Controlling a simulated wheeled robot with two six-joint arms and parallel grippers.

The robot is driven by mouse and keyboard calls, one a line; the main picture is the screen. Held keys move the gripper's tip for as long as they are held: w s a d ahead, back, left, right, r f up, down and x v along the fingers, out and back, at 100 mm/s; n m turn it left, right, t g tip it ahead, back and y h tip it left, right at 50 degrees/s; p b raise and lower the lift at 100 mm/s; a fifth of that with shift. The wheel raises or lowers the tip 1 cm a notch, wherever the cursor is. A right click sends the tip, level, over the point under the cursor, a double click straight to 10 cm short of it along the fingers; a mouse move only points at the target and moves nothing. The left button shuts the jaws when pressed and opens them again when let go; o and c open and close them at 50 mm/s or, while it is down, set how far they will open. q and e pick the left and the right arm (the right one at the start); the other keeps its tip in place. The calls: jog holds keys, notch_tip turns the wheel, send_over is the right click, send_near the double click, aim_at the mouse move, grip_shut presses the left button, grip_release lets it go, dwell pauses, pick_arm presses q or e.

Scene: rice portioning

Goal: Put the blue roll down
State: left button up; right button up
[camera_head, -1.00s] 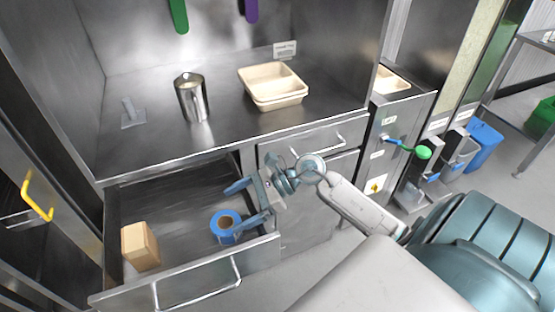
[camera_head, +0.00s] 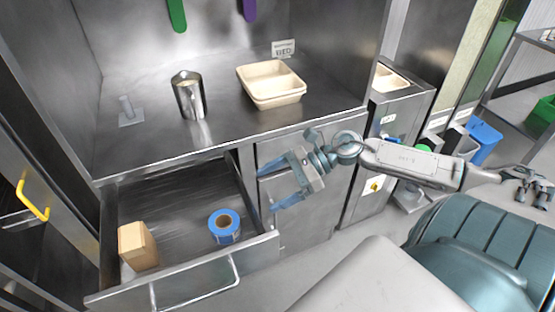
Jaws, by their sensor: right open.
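The blue roll (camera_head: 225,228) lies in the open drawer (camera_head: 180,200), near its right front corner, with its brown core showing on top. My right gripper (camera_head: 272,190) is open and empty. It is above and to the right of the drawer, apart from the roll, with its blue fingers pointing left. My left gripper is not in view.
A cardboard-coloured box (camera_head: 137,246) stands in the drawer's front left. A metal canister (camera_head: 189,95) and stacked beige trays (camera_head: 271,84) stand on the steel counter (camera_head: 150,140) above. A yellow handle (camera_head: 33,196) sticks out at the left.

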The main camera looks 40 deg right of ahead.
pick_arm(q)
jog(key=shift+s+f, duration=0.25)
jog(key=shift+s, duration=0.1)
pick_arm(e)
jog(key=shift+s+d+r, duration=0.15)
jog(key=shift+d+r, duration=0.05)
jog(key=shift+d, duration=0.2)
